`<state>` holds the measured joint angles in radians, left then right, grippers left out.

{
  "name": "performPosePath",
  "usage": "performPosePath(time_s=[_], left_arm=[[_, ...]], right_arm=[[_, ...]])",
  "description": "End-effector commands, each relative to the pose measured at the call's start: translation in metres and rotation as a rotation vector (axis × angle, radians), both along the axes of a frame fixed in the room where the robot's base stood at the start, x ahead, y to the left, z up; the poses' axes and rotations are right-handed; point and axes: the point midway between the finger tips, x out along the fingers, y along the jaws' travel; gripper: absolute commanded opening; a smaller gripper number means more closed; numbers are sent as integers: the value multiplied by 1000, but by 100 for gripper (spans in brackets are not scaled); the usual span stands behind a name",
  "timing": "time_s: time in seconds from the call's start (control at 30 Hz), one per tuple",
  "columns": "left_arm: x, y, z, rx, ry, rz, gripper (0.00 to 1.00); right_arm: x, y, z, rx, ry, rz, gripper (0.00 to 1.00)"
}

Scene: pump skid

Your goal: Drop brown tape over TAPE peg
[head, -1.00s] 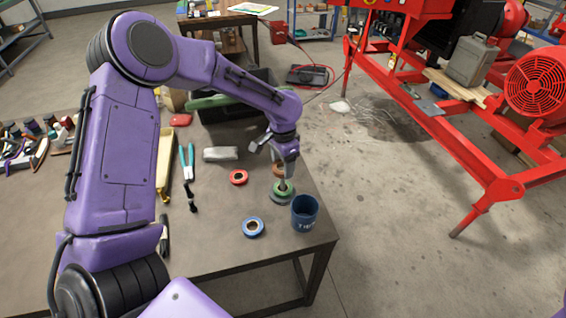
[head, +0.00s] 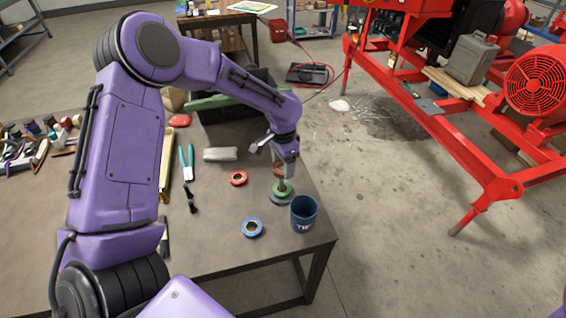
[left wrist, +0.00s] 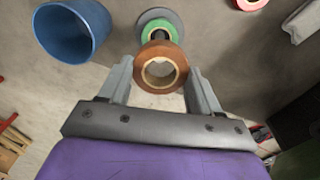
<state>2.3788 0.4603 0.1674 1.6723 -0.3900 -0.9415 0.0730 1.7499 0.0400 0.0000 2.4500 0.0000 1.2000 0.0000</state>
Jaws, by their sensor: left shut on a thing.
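The brown tape (left wrist: 160,51) is a ring held between the two fingers of my left gripper (left wrist: 160,85), which is shut on it. In the head view the brown tape (head: 278,168) is partly hidden by the gripper (head: 284,163), just above the peg. The peg stands on a round grey base (head: 283,200) with a green tape (head: 283,188) around it. In the left wrist view the green tape (left wrist: 160,31) lies beyond the brown one, apart from it. No peg shows through the brown tape's hole. My right gripper is not in view.
A dark blue cup (head: 304,214) stands close right of the peg, near the table edge. A blue tape (head: 252,228) and a red tape (head: 238,178) lie on the table (head: 215,255). A grey block (head: 220,154) and pliers (head: 186,163) lie further left.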

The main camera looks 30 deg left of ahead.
Motion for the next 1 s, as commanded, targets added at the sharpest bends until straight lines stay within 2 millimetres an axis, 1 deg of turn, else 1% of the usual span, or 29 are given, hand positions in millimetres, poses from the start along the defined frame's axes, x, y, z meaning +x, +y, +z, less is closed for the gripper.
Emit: performPosePath(time_s=[0.23, 0.63, 1.0], left_arm=[[-4, 0, 2, 0, 1, -1, 39], [-4, 0, -1, 0, 0, 0, 39], [-4, 0, -8, 1, 0, 0, 39]], right_arm=[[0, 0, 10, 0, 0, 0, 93], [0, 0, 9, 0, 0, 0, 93], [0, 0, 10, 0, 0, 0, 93]])
